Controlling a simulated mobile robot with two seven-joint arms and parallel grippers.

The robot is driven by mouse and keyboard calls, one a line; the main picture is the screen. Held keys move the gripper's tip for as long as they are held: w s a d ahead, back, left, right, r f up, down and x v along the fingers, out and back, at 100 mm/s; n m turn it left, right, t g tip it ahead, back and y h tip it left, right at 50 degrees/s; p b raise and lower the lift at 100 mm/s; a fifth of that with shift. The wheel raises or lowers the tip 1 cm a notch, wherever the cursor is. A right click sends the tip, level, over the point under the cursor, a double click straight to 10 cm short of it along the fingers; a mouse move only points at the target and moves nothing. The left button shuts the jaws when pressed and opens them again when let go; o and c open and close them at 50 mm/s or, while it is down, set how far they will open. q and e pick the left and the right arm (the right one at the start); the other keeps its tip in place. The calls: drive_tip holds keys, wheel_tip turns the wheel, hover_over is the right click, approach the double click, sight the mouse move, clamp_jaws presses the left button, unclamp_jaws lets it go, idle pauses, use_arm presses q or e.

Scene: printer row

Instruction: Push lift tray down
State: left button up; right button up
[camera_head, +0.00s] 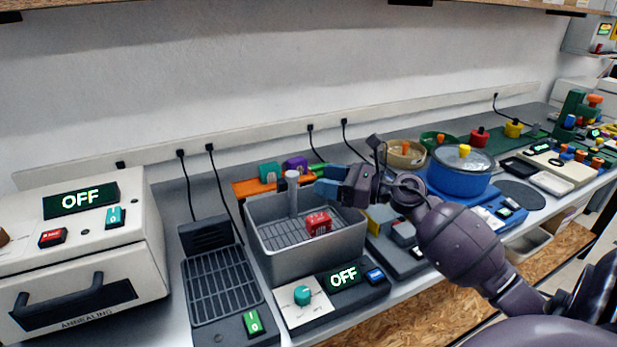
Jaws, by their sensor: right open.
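The lift tray (283,233) is a grey grid inside a grey open tub (306,260). Its upright grey post (293,197) with a rounded top rises above the tub's rim at the back. A red block (318,223) sits on the grid toward the right. My right gripper (322,188) is open and empty, with bluish fingers over the tub's back right part. It is to the right of the post and seems apart from it. It hides part of the tub's back right rim. My left gripper is out of view.
A panel reading OFF (344,278), with a teal knob (302,294), is in front of the tub. A black rack (222,285) and a white annealing oven (80,255) stand at left. A blue pot (460,180) stands at right. Teal and purple pieces lie behind the tub.

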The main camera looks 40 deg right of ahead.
drive_tip(key=shift+v, duration=1.1)
